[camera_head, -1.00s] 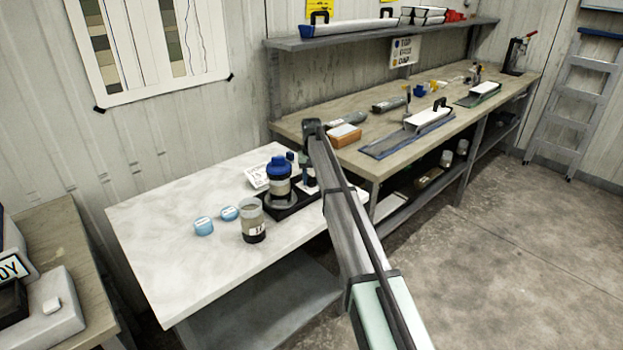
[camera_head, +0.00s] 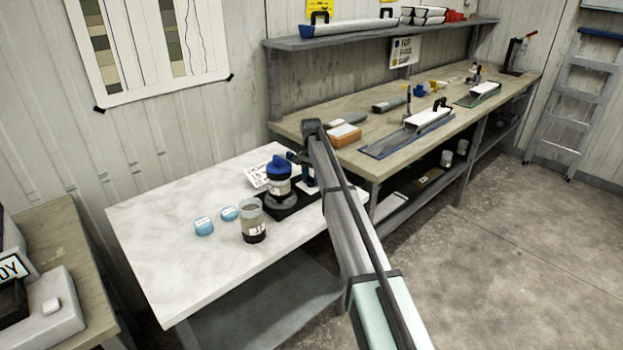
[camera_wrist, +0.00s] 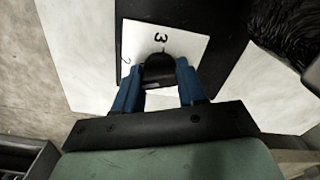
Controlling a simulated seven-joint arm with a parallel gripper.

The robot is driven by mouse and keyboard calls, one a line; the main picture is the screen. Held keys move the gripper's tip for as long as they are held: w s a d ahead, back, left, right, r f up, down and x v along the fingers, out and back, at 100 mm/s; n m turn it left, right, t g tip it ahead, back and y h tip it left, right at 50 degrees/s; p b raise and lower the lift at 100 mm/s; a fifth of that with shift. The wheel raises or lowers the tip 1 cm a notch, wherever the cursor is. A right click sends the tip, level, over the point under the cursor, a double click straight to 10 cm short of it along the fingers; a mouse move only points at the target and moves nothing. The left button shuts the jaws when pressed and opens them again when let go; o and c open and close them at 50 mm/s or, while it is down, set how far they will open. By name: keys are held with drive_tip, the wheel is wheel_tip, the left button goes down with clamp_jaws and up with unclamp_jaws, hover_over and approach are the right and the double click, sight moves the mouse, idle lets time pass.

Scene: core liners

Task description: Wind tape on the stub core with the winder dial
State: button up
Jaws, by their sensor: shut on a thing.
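In the wrist view, my gripper (camera_wrist: 158,78) has its two blue fingers closed on the sides of a black knob, the winder dial (camera_wrist: 158,66). The dial sits on a white plate (camera_wrist: 190,44) marked with a 3. In the head view, my gripper (camera_head: 304,162) is small and partly hidden by my arm, at the black winder base (camera_head: 294,204). A clear, banded cylinder with a blue top (camera_head: 279,171) stands on that base, left of my gripper. I cannot tell which part of it is the stub core, or make out the tape.
A clear, labelled cup (camera_head: 252,222) stands in front of the winder. Two blue lids, one (camera_head: 203,226) farther left than the other (camera_head: 229,213), lie beside it. A white sign (camera_head: 257,176) is behind. The left of the white table (camera_head: 160,215) is clear.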

idle(0.3)
drive_tip(key=o, duration=1.1)
drive_tip(key=shift+c, duration=0.2)
wheel_tip(320, 180, up, 14)
drive_tip(key=shift+f, duration=0.1)
